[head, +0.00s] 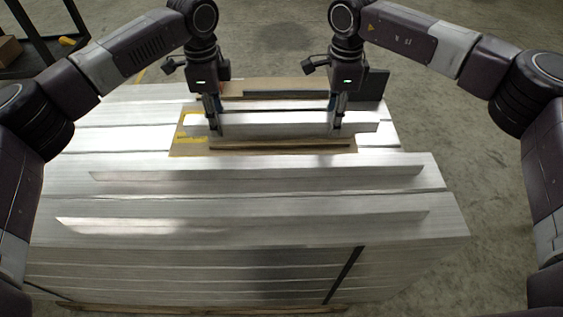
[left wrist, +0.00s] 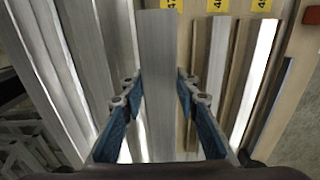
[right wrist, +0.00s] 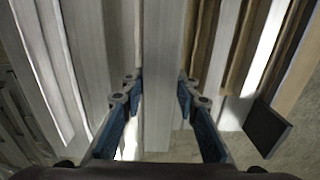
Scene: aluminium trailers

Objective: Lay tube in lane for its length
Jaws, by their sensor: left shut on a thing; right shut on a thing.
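A silver rectangular tube (head: 275,122) lies left to right in the head view, above a brown lane board (head: 190,150). My left gripper (head: 215,127) is shut on the tube near its left end. My right gripper (head: 336,126) is shut on it near its right end. The tube shows lengthwise between the fingers in the left wrist view (left wrist: 157,80) and the right wrist view (right wrist: 161,80). Wooden strips (left wrist: 245,85) divide the board into lanes beside the tube. Yellow number labels (left wrist: 216,5) mark the lane ends. The tube hides part of the board; its height above it is unclear.
The board rests on a stack of aluminium bars (head: 230,232). Long loose bars (head: 255,172) lie nearer to me. A dark plate (head: 376,84) stands at the board's far right. A dark rack (head: 40,35) is at the back left. Concrete floor (head: 470,110) is clear at right.

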